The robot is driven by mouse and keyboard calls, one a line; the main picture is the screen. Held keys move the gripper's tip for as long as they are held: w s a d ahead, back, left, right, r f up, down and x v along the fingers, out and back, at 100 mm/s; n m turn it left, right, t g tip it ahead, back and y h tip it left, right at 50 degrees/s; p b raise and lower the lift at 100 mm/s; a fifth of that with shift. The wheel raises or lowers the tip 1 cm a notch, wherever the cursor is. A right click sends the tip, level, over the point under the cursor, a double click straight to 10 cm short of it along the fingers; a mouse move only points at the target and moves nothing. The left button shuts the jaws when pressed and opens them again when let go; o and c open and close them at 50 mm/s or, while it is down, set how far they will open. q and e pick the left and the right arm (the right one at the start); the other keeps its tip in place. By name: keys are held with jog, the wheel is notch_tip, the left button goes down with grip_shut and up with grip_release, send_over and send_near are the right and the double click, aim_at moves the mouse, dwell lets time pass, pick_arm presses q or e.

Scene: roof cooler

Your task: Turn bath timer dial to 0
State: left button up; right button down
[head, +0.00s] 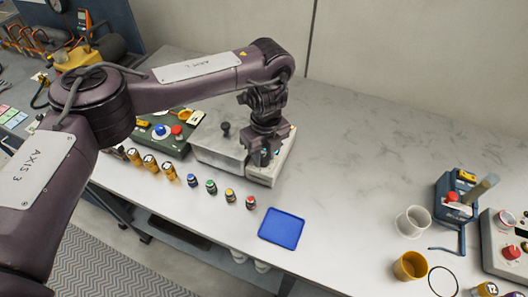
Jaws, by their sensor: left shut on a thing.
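My left gripper (263,158) points down over the right-hand end of a pale grey bath unit (219,151), at its light control section (284,168). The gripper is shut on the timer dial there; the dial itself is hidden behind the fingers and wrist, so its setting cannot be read. A black knob (226,128) stands on the bath's lid, left of the gripper. My right gripper is not in view.
Several small capped bottles (211,187) stand in a row before the bath. A blue tray (282,229) lies to their right. A green device (161,132) stands left of the bath. Cups (410,266) and devices (456,200) are at far right. The back-middle table is clear.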

aim_at(265, 157)
pick_arm(q)
jog(key=shift+w+r, duration=0.1)
jog(key=o, duration=1)
notch_tip(265, 157, up, 8)
jog(key=shift+d+f, duration=0.15)
dwell(0.4)
